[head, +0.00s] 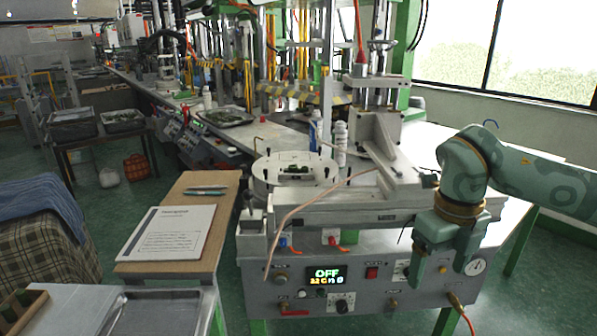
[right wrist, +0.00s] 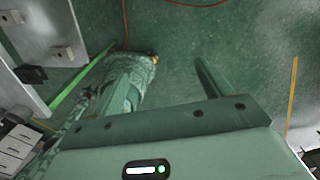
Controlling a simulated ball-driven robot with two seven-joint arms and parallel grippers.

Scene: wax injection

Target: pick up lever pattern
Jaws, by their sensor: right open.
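Small dark green pieces (head: 293,169) lie in the pale round fixture (head: 262,178) on top of the grey machine. One of them may be the lever pattern, but they are too small to tell. My right gripper (head: 443,268) hangs in front of the machine's front panel, to the right of and lower than the fixture. Its two fingers are apart and nothing is between them. In the right wrist view the open right gripper (right wrist: 170,75) has green floor behind it. My left gripper is not in view.
The grey machine (head: 352,270) has knobs, a lit display and a gauge on its front. A wooden stand (head: 222,182) with a clipboard (head: 170,233) and pens is at its left. A wooden tray (head: 22,310) with green pieces sits at the lower left. White bottles (head: 340,140) stand behind the fixture.

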